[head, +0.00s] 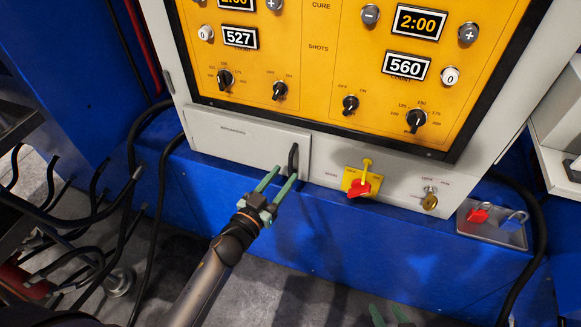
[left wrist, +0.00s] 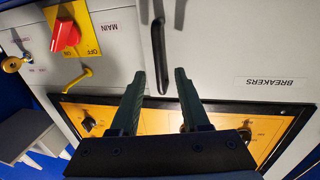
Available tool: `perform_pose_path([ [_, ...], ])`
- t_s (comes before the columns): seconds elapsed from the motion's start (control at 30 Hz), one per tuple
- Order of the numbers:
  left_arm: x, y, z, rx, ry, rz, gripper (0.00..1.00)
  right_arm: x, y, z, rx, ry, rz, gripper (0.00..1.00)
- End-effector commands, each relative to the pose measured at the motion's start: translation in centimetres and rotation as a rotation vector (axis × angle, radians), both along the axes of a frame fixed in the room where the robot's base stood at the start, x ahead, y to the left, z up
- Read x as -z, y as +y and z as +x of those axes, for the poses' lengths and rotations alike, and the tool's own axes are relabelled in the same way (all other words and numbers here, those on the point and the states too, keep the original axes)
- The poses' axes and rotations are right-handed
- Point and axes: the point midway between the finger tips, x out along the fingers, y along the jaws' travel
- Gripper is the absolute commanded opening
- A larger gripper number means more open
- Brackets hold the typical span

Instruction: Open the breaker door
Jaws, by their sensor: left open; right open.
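The breaker door (head: 225,140) is a pale panel labelled BREAKERS under the yellow control panel. It looks closed, flush with the cabinet. Its black bar handle (head: 293,158) is at the right edge; the left wrist view shows the door (left wrist: 240,50) and handle (left wrist: 158,45). My left gripper (head: 284,173) is open, its green fingers pointing at the handle's lower part. In the left wrist view, one end of the handle lies between the fingertips (left wrist: 160,74); I cannot tell whether they touch or reach around it. My right gripper (head: 388,313) shows at the bottom edge, open and empty.
Right of the door are a red switch on a yellow plate (head: 350,178) and a brass key or lock (head: 430,200). Black cables (head: 125,215) hang at left. Blue base (head: 320,225) lies below.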

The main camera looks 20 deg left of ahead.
Motion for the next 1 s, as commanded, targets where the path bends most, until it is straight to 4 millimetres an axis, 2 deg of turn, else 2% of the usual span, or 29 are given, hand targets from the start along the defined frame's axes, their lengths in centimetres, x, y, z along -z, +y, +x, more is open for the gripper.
perform_pose_path([
  [0.1,0.0,-0.5,2.0,0.001,-0.002,-0.001,0.46,0.5,0.0,-0.3,0.001,0.006,0.000,0.50],
  [0.3,0.1,-0.9,3.8,0.000,0.000,-0.002,0.46,0.7,-0.1,-0.3,0.004,0.005,-0.001,0.50],
  [0.67,0.0,-1.0,4.2,0.000,0.001,-0.001,0.46,0.5,-0.1,-0.1,0.008,0.003,0.003,0.50],
  [1.0,0.0,-1.0,4.2,0.000,0.001,-0.001,0.09,0.4,-0.1,0.1,0.009,-0.002,0.002,0.50],
])
